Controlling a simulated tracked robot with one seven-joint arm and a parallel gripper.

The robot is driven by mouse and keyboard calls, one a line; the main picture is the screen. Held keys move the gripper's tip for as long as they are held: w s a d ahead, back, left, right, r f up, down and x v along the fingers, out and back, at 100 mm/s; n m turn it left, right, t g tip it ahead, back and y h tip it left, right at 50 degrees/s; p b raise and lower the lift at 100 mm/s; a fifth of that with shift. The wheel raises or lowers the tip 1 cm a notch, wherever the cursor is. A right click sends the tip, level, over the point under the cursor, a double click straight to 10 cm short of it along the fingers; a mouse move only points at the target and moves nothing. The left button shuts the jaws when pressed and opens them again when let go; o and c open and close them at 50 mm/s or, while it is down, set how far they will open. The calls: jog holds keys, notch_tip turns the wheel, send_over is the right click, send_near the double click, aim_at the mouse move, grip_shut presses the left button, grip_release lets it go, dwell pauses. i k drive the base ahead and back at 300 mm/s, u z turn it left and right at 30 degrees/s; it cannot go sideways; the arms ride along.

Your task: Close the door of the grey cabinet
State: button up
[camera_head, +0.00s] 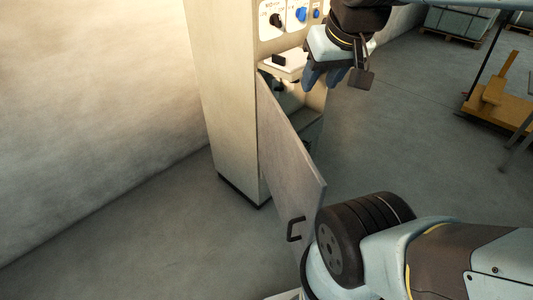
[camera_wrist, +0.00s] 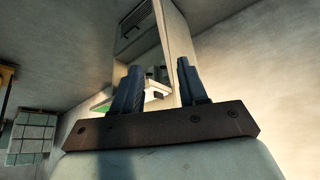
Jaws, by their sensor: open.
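The grey cabinet (camera_head: 226,95) stands upright left of centre in the head view, and it also shows in the wrist view (camera_wrist: 180,40). Its door (camera_head: 290,150) is open and swung out towards me, with a dark handle (camera_head: 295,230) near its lower free edge. The inside of the cabinet shows behind the door, partly hidden by it. My gripper (camera_head: 325,76) is in front of the cabinet, right of the door's upper part and apart from the handle. In the wrist view my gripper's two blue fingers (camera_wrist: 160,68) are spread apart, with nothing held between them.
A panel with knobs (camera_head: 288,17) is on the cabinet's upper front, with a small pale shelf (camera_head: 284,66) below it. A plain wall (camera_head: 90,90) runs along the left. A yellow-orange cart (camera_head: 495,98) stands at the right. Open floor (camera_head: 410,140) lies between.

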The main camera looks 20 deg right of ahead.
aim_at(298, 188)
jog(key=z, duration=1.1)
jog(key=k, duration=1.15)
jog(key=z, duration=0.15)
